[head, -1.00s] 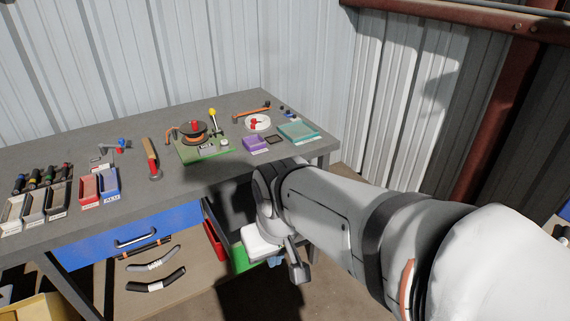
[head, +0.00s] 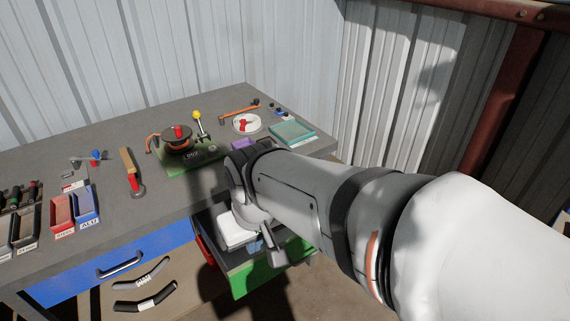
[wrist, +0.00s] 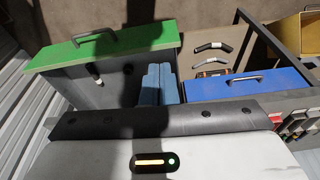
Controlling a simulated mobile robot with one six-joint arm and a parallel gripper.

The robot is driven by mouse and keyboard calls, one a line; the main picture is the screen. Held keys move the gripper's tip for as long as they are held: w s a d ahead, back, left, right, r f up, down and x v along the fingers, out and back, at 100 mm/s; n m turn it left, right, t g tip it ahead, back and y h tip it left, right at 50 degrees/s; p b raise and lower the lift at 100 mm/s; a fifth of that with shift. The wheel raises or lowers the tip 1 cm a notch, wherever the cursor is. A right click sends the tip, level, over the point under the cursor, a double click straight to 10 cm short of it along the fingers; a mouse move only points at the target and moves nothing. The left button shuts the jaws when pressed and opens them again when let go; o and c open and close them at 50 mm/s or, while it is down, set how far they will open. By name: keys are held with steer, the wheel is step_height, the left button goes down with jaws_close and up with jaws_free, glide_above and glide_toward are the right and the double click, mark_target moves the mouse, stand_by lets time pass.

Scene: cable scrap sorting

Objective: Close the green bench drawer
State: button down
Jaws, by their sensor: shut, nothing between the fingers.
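The green drawer (head: 292,262) stands pulled out under the right part of the bench, its front away from the bench frame. In the wrist view, its green front (wrist: 130,45) with a dark grey handle (wrist: 94,36) runs across the upper left, and the grey drawer inside (wrist: 115,88) shows. My gripper (wrist: 160,84) has its light blue fingers together and empty. They appear over the drawer's inside, behind the front, near its right side in that view; I cannot tell their height.
A shut blue drawer (head: 150,254) is beside the green one. The bench top (head: 110,215) above carries trays, a reel and tools. Black and grey cable pieces (head: 146,300) lie below the blue drawer. Open floor (head: 330,290) lies in front of the green drawer.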

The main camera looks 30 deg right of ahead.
steer(key=w+d+f+m+t+y+b, duration=0.1)
steer(key=w+d+f+m+y+b, duration=0.3)
steer(key=d+f+m, duration=0.45)
steer(key=w+d+f+m+t+y+b, duration=0.1)
steer(key=w+d+f+m+y+b, duration=0.1)
steer(key=d+f+m+y, duration=0.65)
steer(key=s+d+f+m+t+h+b, duration=0.1)
steer(key=s+d+f+m+t+h, duration=0.3)
steer(key=d+m, duration=0.3)
steer(key=s+d+f+m+t+h+b, duration=0.1)
steer(key=s+d+f+m+t+h, duration=0.2)
steer(key=d+m+t, duration=0.35)
steer(key=s+d+f+m+t+h+b, duration=0.1)
steer(key=s+d+f+m+t+h, duration=0.25)
steer(key=d, duration=0.55)
steer(key=w+m, duration=0.1)
steer(key=w, duration=1.2)
steer(key=shift+w+a+f+g, duration=0.25)
steer(key=shift+a+f+g, duration=0.05)
steer(key=shift+a+f, duration=0.1)
